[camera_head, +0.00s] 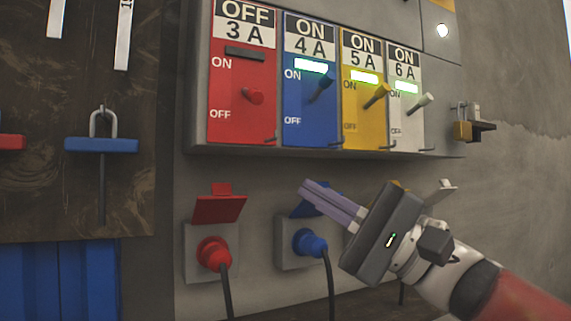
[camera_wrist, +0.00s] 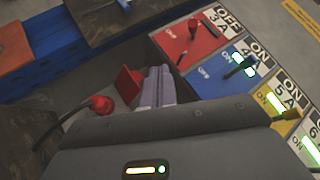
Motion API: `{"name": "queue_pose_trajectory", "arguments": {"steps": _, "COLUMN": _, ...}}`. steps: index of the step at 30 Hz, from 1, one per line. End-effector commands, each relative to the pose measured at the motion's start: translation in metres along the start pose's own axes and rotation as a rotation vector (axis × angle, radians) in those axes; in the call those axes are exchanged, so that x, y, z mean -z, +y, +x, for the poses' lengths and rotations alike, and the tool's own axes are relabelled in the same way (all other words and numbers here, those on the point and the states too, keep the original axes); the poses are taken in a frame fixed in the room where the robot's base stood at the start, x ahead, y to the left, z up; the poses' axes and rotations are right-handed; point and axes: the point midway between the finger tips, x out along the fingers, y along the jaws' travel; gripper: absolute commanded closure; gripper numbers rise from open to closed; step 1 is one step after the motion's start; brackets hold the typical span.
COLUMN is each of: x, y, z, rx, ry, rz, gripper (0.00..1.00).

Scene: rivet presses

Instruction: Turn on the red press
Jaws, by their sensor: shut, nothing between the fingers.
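The red panel (camera_head: 242,75) on the switch box is marked OFF 3 A. Its lamp window is dark and its red lever knob (camera_head: 254,96) sits between the ON and OFF marks. In the wrist view the red panel (camera_wrist: 190,38) is at the upper middle. Below it, a red plug (camera_head: 213,254) sits in a wall socket under a raised red lid (camera_head: 218,205). My gripper (camera_head: 305,187) is shut and empty, its purple fingers pointing up-left in front of the blue socket's lid. It is below and right of the red lever, apart from it.
The blue panel (camera_head: 310,80), yellow panel (camera_head: 364,90) and white panel (camera_head: 406,97) read ON with lit windows. A blue plug (camera_head: 309,243) stands close to my fingers. A brass padlock (camera_head: 462,131) hangs right of the box.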

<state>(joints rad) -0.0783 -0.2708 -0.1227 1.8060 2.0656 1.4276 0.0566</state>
Motion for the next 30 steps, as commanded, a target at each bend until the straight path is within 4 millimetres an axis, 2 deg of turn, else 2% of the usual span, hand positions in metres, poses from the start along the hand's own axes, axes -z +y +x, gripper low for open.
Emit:
{"name": "queue_pose_trajectory", "arguments": {"steps": 3, "x": 0.002, "y": -0.022, "z": -0.001, "rx": 0.11, "ry": -0.039, "rz": 0.007, "gripper": 1.0}}
{"name": "queue_pose_trajectory", "arguments": {"steps": 7, "x": 0.002, "y": -0.036, "z": -0.002, "rx": 0.171, "ry": -0.06, "rz": 0.009, "gripper": 1.0}}
{"name": "queue_pose_trajectory", "arguments": {"steps": 20, "x": 0.001, "y": -0.041, "z": 0.002, "rx": 0.183, "ry": -0.064, "rz": 0.009, "gripper": 1.0}}
{"name": "queue_pose_trajectory", "arguments": {"steps": 23, "x": 0.001, "y": -0.043, "z": 0.012, "rx": 0.182, "ry": -0.065, "rz": 0.008, "gripper": 1.0}}
{"name": "queue_pose_trajectory", "arguments": {"steps": 30, "x": -0.003, "y": -0.051, "z": 0.055, "rx": 0.182, "ry": -0.066, "rz": 0.009, "gripper": 1.0}}
